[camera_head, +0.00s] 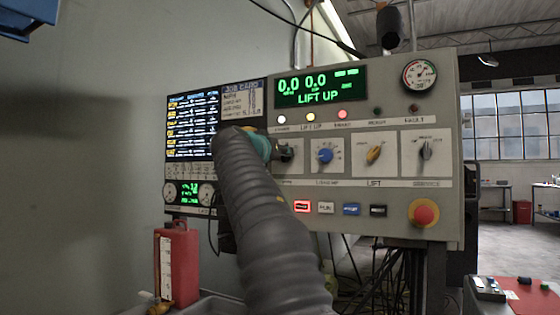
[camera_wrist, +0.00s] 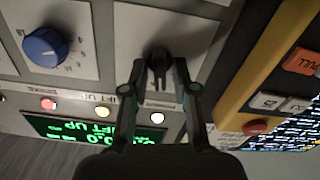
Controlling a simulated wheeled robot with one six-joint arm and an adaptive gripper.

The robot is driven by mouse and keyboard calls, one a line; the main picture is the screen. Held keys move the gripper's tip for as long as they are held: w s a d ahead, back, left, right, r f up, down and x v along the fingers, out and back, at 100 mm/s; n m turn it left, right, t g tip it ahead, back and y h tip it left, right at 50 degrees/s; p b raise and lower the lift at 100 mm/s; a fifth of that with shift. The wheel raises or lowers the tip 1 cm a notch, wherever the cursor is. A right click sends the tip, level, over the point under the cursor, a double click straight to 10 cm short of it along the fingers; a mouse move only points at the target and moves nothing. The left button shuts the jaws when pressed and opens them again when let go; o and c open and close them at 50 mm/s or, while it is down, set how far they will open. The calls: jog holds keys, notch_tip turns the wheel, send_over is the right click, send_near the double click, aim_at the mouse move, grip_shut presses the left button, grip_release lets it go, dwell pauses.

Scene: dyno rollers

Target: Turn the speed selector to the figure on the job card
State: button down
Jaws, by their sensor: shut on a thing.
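A dark selector knob (camera_wrist: 158,56) sits on a pale plate (camera_wrist: 195,30) of the control panel. My gripper (camera_wrist: 159,68) has a finger on each side of this knob and is shut on it. In the head view my gripper (camera_head: 284,152) is at the leftmost knob of the row, and my arm hides most of that knob and its scale. I cannot read the knob's label or its setting.
A blue knob (camera_head: 325,156), a yellow knob (camera_head: 374,154) and a grey knob (camera_head: 426,150) stand to the right. Lit buttons (camera_head: 302,206) and a red emergency stop (camera_head: 424,214) are below. The green display (camera_head: 318,88) reads "LIFT UP".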

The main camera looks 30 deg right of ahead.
jog(key=shift+s+d+m+b, duration=0.1)
jog(key=shift+m+b, duration=0.3)
jog(key=shift+m, duration=0.8)
jog(key=shift+r, duration=0.15)
jog(key=c, duration=1.2)
grip_release()
jog(key=v, duration=1.2)
